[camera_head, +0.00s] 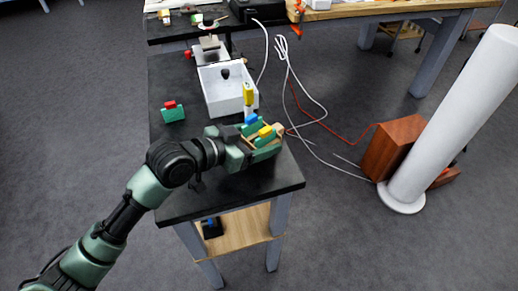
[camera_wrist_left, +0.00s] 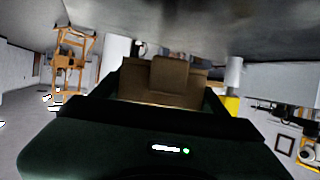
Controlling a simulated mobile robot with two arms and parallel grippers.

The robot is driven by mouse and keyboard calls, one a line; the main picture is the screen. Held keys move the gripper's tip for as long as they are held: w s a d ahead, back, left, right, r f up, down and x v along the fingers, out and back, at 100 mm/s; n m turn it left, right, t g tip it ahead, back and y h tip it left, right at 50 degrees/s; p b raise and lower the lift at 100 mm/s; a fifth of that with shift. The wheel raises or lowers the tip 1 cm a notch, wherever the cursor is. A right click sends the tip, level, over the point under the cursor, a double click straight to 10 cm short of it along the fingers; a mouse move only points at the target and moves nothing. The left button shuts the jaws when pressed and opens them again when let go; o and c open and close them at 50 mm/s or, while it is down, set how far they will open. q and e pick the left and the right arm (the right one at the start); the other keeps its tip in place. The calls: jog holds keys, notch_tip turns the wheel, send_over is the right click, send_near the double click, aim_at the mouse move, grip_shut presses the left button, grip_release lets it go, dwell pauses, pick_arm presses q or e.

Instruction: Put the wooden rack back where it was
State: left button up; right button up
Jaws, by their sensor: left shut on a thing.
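My left gripper (camera_head: 264,141) is over the near right corner of the dark table and is shut on a small tan wooden piece, which looks like the wooden rack (camera_head: 278,128). Much of the rack is hidden by the green fingers. In the left wrist view the rack (camera_wrist_left: 172,78) shows as a brown block between the two dark fingers of the left gripper (camera_wrist_left: 172,95). I cannot tell whether the rack touches the tabletop. A yellow piece (camera_head: 265,131) and a blue piece (camera_head: 251,119) show right at the fingers. My right gripper is not in view.
A white bin (camera_head: 213,98) stands just beyond the gripper, with a yellow upright item (camera_head: 248,94) at its near right corner. A green and red block (camera_head: 173,112) sits at the table's left. The black tabletop (camera_head: 185,205) is bare at the near left. Cables lie right of the table.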

pick_arm(q)
notch_tip(320, 180, down, 4)
jog(key=shift+r, duration=0.1)
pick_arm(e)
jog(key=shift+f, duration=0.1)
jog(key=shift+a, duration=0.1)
pick_arm(q)
jog(key=shift+f, duration=0.2)
jog(key=o, duration=1.4)
jog(key=shift+c, duration=0.2)
jog(key=shift+o, duration=0.2)
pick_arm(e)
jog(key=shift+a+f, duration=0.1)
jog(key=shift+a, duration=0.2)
